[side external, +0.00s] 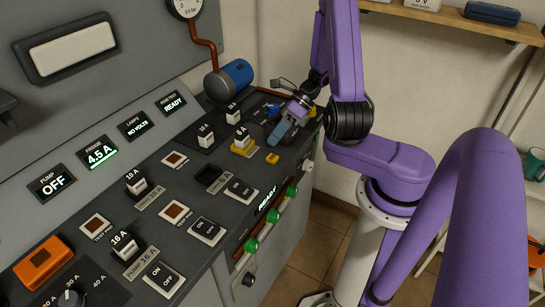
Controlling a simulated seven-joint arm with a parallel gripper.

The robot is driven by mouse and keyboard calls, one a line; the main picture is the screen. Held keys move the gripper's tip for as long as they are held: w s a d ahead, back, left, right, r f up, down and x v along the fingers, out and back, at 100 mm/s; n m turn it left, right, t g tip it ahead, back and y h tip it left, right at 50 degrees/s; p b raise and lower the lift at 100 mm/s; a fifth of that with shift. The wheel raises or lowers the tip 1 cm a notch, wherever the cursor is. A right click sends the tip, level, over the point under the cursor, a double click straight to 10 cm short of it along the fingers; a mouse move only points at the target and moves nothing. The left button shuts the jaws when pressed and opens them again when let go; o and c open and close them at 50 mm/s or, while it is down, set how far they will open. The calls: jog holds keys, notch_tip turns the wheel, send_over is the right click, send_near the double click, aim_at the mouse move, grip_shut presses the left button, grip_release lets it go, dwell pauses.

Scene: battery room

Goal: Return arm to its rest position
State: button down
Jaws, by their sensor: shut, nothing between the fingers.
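My purple arm reaches in from the right, its wrist bent down over the far right end of the control console (225,230). My gripper (275,139) is at the end of it, its blue-grey fingertips low over the console top, near the 6 A block and the small yellow piece. The fingers look together, with nothing visible held. I cannot tell whether the tips touch the panel. Part of the console behind the wrist is hidden.
White-topped fuse blocks (237,140), switches (167,278) and an orange box (43,262) stand on the console. A blue cylinder (236,74) with a pipe is behind my gripper. Green-capped posts (251,245) line the front edge. A wall shelf (460,20) is upper right. Floor shows in front.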

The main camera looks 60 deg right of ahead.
jog(key=shift+w+a+r+n+g, duration=0.2)
jog(key=shift+a+n+g, duration=0.15)
jog(key=shift+n, duration=0.25)
jog(key=s+a+r+n+g+h, duration=0.25)
jog(key=a+n, duration=0.25)
jog(key=n, duration=0.5)
jog(key=s+a+r+n+g+h, duration=0.2)
jog(key=a+r+n+g, duration=0.2)
jog(key=n, duration=0.7)
jog(key=s+a+r+n+t+h, duration=0.1)
jog(key=s+a+r+n, duration=0.1)
jog(key=s+n, duration=0.4)
jog(key=s+a+r+n+t+h, duration=0.1)
jog(key=s+r+n, duration=0.3)
jog(key=n, duration=1.2)
jog(key=s+t+h, duration=0.1)
jog(key=s, duration=0.2)
jog(key=shift+s+a+t, duration=0.15)
jog(key=shift+a+t, duration=0.15)
jog(key=shift+a, duration=0.05)
jog(key=shift+h, duration=0.25)
